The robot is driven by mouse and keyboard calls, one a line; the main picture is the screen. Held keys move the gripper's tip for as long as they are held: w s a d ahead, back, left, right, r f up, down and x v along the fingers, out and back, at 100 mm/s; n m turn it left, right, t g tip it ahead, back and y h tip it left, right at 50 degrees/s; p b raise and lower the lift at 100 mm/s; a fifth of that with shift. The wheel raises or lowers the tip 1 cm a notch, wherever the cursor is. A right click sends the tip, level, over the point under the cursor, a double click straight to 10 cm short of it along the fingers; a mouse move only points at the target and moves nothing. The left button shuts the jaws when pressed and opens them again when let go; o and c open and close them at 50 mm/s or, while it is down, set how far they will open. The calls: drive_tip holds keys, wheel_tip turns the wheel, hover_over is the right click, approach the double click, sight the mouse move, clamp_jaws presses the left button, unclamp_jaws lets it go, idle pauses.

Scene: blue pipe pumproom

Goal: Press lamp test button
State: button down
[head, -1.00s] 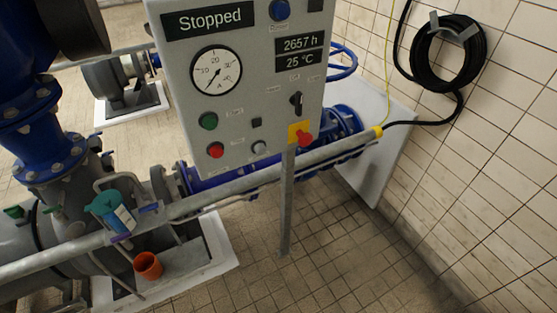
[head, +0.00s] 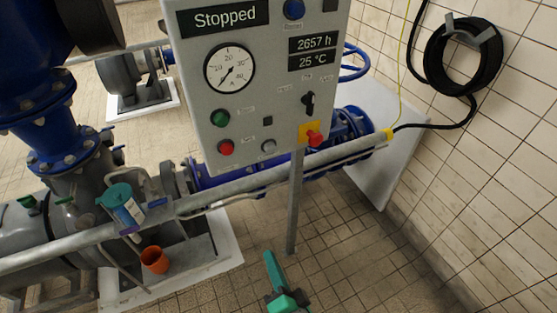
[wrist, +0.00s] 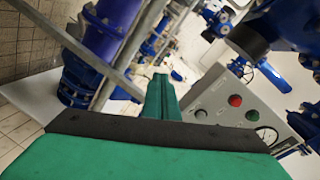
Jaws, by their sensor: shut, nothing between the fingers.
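The grey control panel (head: 245,95) faces me, with a dial gauge (head: 229,67) and a "Stopped" display. A blue button (head: 293,9) sits at the top. My green gripper (head: 272,262) is shut and empty, below the panel and apart from it. In the wrist view its fingers (wrist: 159,80) point past the panel (wrist: 220,98).
A red emergency knob (head: 314,138) on yellow and a black rotary switch (head: 308,103) are beside the buttons. A grey rail (head: 205,201) runs below the panel, with a teal cup-like item (head: 121,206) on it. An orange cup (head: 154,260) stands lower left. Tiled floor is clear at right.

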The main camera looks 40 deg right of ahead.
sight(272, 151)
drive_tip(key=d+r+m+t, duration=0.2)
drive_tip(key=d+r, duration=0.3)
drive_tip(key=r, duration=0.3)
drive_tip(key=d+r+m+t+y, duration=0.1)
drive_tip(key=d+r+m+t, duration=0.1)
drive_tip(key=d+r, duration=0.3)
wheel_tip(272, 151, up, 4)
drive_tip(key=shift+s+r+y, duration=0.1)
drive_tip(key=shift+s+y, duration=0.15)
drive_tip(key=shift+y, duration=0.05)
drive_tip(key=shift+w+d, duration=0.1)
drive_tip(key=shift+d, duration=0.05)
drive_tip(key=x, duration=1.4)
